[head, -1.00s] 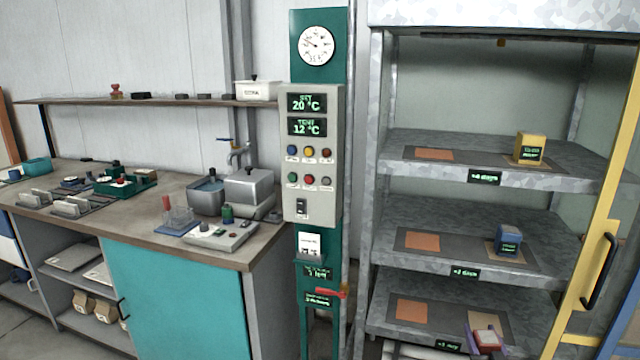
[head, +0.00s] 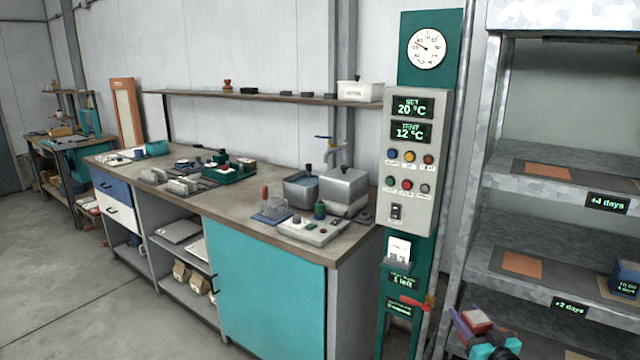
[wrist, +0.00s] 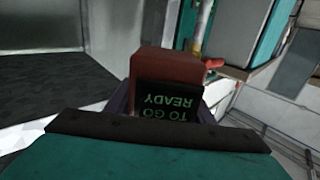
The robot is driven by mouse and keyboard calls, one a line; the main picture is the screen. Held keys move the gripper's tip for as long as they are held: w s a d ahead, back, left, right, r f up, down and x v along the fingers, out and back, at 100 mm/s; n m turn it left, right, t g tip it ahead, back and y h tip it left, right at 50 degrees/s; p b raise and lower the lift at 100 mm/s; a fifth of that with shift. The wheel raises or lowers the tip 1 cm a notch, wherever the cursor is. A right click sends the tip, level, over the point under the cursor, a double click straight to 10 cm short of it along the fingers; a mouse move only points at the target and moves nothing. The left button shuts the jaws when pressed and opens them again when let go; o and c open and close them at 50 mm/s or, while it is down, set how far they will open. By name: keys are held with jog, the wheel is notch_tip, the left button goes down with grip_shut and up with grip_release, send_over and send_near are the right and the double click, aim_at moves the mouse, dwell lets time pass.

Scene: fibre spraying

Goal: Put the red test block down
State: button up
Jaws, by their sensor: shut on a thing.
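The red test block (head: 477,319) is held in my gripper (head: 480,328) at the bottom right of the head view, in front of the shelf rack. In the wrist view the block (wrist: 168,66) shows a red top and a dark face with green lettering, "TO GO READY", upside down in the picture. My gripper is shut on it, and the block appears clear of any surface. The fingers are mostly hidden below the block in the wrist view.
The grey shelf rack (head: 510,225) stands at right with orange pads and a blue block (head: 626,279). The control post (head: 410,170) with a red lever (head: 414,302) is close to my gripper. Floor at left is clear.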

jog(key=w+a+r+n+g+y, duration=0.1)
jog(key=a+r+n+g+y, duration=0.2)
jog(key=a, duration=0.8)
jog(key=w+a+r+n+y, duration=0.1)
jog(key=w+a+n+y, duration=0.15)
jog(key=a+y, duration=0.55)
jog(key=s+a+f+n+g+y, duration=0.1)
jog(key=s+a+n+g, duration=0.3)
jog(key=a, duration=0.4)
jog(key=shift+s+a+g+y, duration=0.3)
jog(key=shift+s+y, duration=0.2)
jog(key=shift+s, duration=0.25)
jog(key=shift+d, duration=0.1)
